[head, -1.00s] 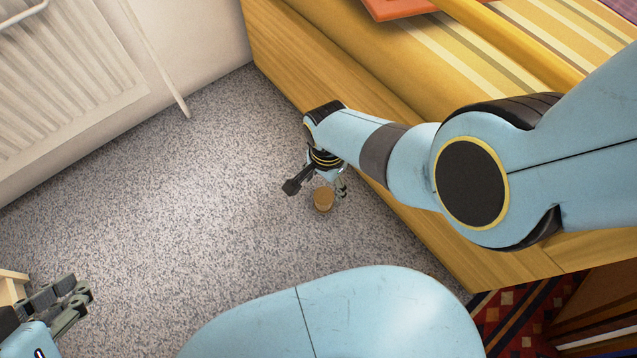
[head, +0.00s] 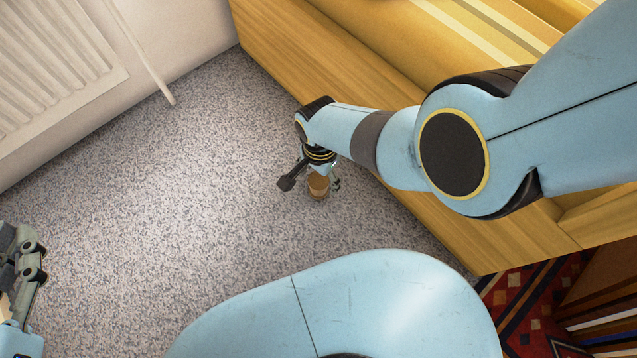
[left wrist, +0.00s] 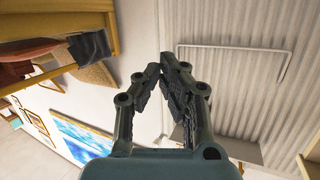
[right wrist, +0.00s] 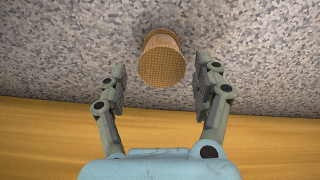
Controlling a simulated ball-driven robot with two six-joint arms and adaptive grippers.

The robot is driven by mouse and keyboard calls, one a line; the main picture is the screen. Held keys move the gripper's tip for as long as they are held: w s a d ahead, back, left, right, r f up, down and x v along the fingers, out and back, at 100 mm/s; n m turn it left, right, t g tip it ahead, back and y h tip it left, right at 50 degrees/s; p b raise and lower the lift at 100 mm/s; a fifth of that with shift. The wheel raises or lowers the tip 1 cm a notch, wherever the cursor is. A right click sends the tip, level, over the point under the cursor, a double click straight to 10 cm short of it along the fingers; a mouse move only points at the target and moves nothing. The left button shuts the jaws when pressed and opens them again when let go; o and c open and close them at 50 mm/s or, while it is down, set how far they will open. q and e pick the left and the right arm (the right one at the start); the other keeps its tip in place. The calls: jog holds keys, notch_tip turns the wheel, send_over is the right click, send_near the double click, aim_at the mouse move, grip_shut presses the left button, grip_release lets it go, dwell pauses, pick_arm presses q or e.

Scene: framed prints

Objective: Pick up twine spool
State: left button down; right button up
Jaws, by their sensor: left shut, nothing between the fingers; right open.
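The twine spool (head: 318,187) is a small tan-brown cylinder on the grey speckled carpet, close to the wooden bed side. In the right wrist view the spool (right wrist: 163,60) stands ahead of the fingertips, roughly centred between them, its woven-looking round face toward the camera. My right gripper (right wrist: 160,75) is open around empty space just short of the spool; in the head view the right gripper (head: 312,184) is low over it and partly hides it. My left gripper (left wrist: 172,62) is shut and empty; it also shows at the left edge of the head view (head: 25,245).
The yellow wooden bed side (head: 360,130) runs beside my right arm. A white radiator (head: 55,70) and a thin pipe are on the wall at upper left. The carpet (head: 190,200) left of the spool is clear. A patterned red rug (head: 515,300) lies at lower right.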

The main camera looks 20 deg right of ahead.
aim_at(319, 180)
notch_tip(319, 180, down, 3)
jog(key=shift+a+r+b, duration=0.1)
jog(key=shift+r+b, duration=0.05)
jog(key=shift+b, duration=0.9)
notch_tip(319, 180, down, 2)
jog(key=shift+f+b, duration=0.1)
jog(key=shift+b, duration=0.8)
pick_arm(q)
jog(key=w+d+r+m+t+h, duration=0.1)
jog(key=r+t, duration=0.4)
jog(key=r, duration=0.7)
jog(key=w+d+r+m+t+h, duration=0.2)
jog(key=r+t+h, duration=0.4)
jog(key=r, duration=0.6)
jog(key=shift+w+r+m, duration=0.2)
jog(key=shift+w+m, duration=0.25)
jog(key=shift+m, duration=0.45)
pick_arm(e)
jog(key=c, duration=1.2)
